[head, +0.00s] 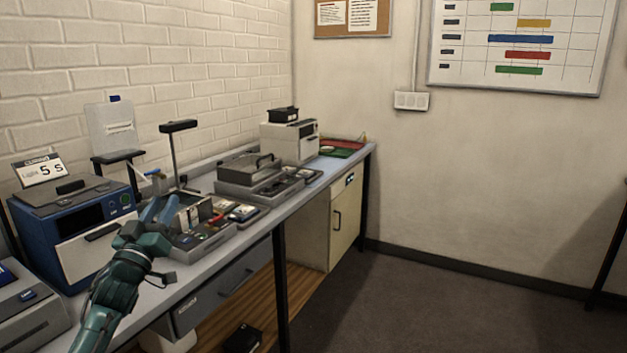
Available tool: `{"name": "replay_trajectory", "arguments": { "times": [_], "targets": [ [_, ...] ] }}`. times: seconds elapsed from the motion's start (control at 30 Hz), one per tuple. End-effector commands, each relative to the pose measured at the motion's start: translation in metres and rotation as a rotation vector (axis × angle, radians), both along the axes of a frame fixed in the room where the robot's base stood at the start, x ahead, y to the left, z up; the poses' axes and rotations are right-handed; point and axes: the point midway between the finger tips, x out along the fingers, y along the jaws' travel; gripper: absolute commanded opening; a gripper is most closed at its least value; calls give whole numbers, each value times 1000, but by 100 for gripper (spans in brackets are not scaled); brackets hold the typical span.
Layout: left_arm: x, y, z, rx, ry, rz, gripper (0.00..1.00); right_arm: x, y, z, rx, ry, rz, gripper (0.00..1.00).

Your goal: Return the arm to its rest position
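My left arm comes in from the lower left, teal and dark. My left gripper (160,207) is over the workbench (245,246), in front of the blue curing box (76,228) and to its right. Its two blue fingers stand apart, and I see nothing held between them. A small blue-topped item (155,174) shows just beyond the fingertips; whether it touches them I cannot tell. My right arm and gripper are not in view.
A tray of small parts (200,238) lies close right of my gripper. A lamp post (179,150) rises behind it. A grey lidded case (251,172) and a white machine (289,141) stand farther along. The floor (430,300) at right is clear.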

Motion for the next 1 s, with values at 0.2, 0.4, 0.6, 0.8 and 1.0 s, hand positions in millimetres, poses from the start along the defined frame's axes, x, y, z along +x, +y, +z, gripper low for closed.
{"name": "replay_trajectory", "arguments": {
  "times": [0.2,0.4,0.6,0.8,1.0],
  "targets": [
    [18,30,-52,294,275,264,35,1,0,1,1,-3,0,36],
    [20,43,-95,546,498,343,35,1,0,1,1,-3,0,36],
    [-18,7,-170,593,587,261,35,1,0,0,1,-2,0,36],
    [-83,-40,-248,596,674,150,35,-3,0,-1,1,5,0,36],
    [-194,-99,-326,559,801,4,35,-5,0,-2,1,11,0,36]
  ]
}}
